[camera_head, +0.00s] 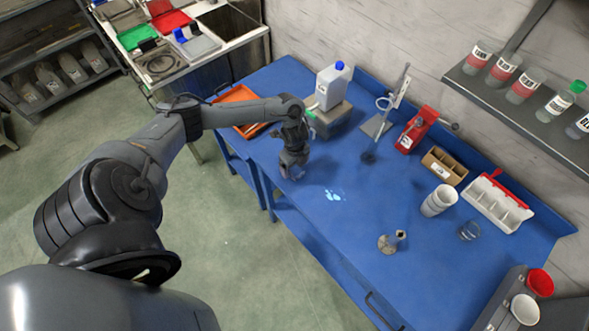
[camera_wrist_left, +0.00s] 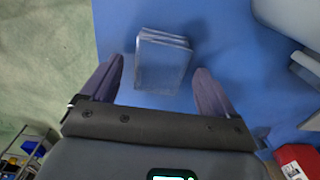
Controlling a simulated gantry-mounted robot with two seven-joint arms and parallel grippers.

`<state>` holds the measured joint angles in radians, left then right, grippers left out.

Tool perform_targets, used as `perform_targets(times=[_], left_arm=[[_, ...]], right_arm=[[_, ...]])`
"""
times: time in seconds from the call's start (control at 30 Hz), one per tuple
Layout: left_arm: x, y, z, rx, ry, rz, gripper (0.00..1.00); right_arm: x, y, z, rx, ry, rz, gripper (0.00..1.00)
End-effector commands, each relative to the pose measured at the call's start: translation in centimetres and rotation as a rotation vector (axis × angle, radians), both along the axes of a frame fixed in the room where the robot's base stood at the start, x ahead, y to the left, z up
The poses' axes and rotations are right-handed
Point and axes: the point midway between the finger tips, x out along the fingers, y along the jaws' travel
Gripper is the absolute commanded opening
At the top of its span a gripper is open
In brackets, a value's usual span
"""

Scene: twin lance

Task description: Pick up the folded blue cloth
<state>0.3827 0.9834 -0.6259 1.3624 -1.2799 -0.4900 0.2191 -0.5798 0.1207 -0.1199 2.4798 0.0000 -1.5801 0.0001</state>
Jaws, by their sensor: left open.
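The folded blue cloth (camera_wrist_left: 162,62) lies in a small layered stack on the blue bench, close to its edge, in the left wrist view. My left gripper (camera_wrist_left: 160,72) is open, one finger on each side of the cloth, with visible gaps on both sides. I cannot tell how high the fingertips are above the bench. In the head view my left gripper (camera_head: 292,174) points down over the bench near its front edge, and it hides most or all of the cloth there. My right gripper is not in view.
A white jug (camera_head: 331,88) on a grey box, a clamp stand (camera_head: 385,118) and a red device (camera_head: 416,130) stand behind my gripper. An orange tray (camera_head: 240,97) lies to the left.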

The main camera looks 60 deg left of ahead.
Motion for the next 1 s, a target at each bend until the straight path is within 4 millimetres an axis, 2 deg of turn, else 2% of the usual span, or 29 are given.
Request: perform_targets(times=[0.13,0.4,0.47,0.8,1.0], left_arm=[[-0.07,0.10,-1.27,0.002,0.001,0.001,0.88],[-0.05,0.11,-1.48,0.003,0.000,0.000,0.88],[-0.05,0.11,-1.47,0.003,0.000,0.000,0.81],[-0.06,0.12,-1.46,0.003,0.000,0.000,0.29],[-0.07,0.12,-1.49,0.003,0.001,0.000,0.29]], right_arm=[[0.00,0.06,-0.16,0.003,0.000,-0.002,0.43],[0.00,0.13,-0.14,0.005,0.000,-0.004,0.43],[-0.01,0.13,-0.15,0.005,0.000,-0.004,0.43],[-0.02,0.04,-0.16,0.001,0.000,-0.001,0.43],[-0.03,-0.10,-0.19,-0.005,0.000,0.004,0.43]])
